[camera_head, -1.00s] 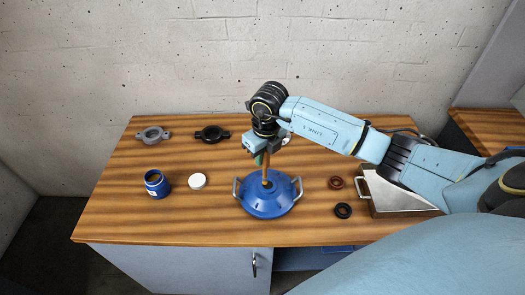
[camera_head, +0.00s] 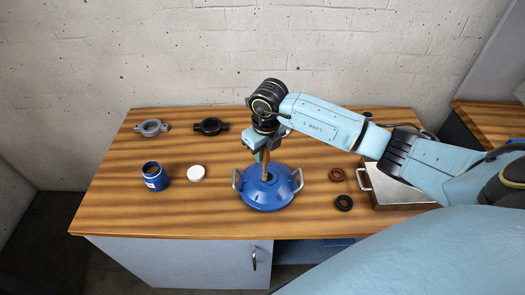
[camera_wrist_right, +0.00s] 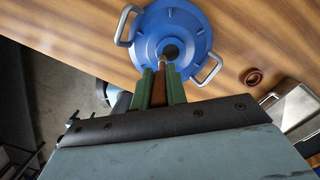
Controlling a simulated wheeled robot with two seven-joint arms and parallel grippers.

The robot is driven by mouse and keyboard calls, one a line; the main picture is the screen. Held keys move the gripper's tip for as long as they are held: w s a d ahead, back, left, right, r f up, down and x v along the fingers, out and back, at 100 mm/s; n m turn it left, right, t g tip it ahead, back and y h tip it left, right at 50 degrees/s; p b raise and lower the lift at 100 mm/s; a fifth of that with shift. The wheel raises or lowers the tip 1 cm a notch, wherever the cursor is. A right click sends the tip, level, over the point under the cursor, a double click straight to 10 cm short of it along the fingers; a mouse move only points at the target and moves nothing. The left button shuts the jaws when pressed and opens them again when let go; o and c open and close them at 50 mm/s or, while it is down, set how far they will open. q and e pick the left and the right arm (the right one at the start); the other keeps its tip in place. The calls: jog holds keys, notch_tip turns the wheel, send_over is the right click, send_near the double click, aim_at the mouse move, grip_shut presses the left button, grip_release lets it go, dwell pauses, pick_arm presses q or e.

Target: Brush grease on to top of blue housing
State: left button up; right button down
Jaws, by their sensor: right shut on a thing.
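The blue housing (camera_head: 266,195) is round with two grey side handles and stands on the wooden table. In the right wrist view the housing (camera_wrist_right: 187,22) shows a dark central hole. My right gripper (camera_head: 261,155) is above the housing, shut on a brown brush (camera_head: 265,168) that points down. In the right wrist view the brush (camera_wrist_right: 160,85) sits between green fingers, its tip close to the central hole; I cannot tell if it touches. My left gripper is out of view.
A grey clamp ring (camera_head: 151,127) and a black one (camera_head: 211,126) lie at the back left. A brown ring (camera_head: 337,174) and a black ring (camera_head: 344,202) lie right of the housing. A metal tray (camera_head: 395,190) is at the right, under my arm.

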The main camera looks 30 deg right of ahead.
jog(key=shift+f+b, duration=0.4)
jog(key=shift+f, duration=0.05)
dwell(0.7)
jog(key=shift+w+d, duration=0.1)
jog(key=shift+w, duration=0.05)
jog(key=shift+w+d+b, duration=0.4)
jog(key=shift+w+b, duration=0.15)
jog(key=shift+w, duration=0.1)
jog(key=shift+w+d+b, duration=0.35)
jog(key=shift+w+b, duration=0.15)
jog(key=shift+w, duration=0.1)
jog(key=shift+s, duration=0.15)
jog(key=shift+s+a+p, duration=0.45)
jog(key=shift+s+p, duration=0.05)
jog(key=shift+s, duration=0.15)
jog(key=shift+s+a+p, duration=0.4)
jog(key=shift+s+p, duration=0.1)
jog(key=shift+s, duration=0.1)
jog(key=shift+w+d, duration=0.1)
jog(key=shift+w, duration=0.05)
dwell(0.5)
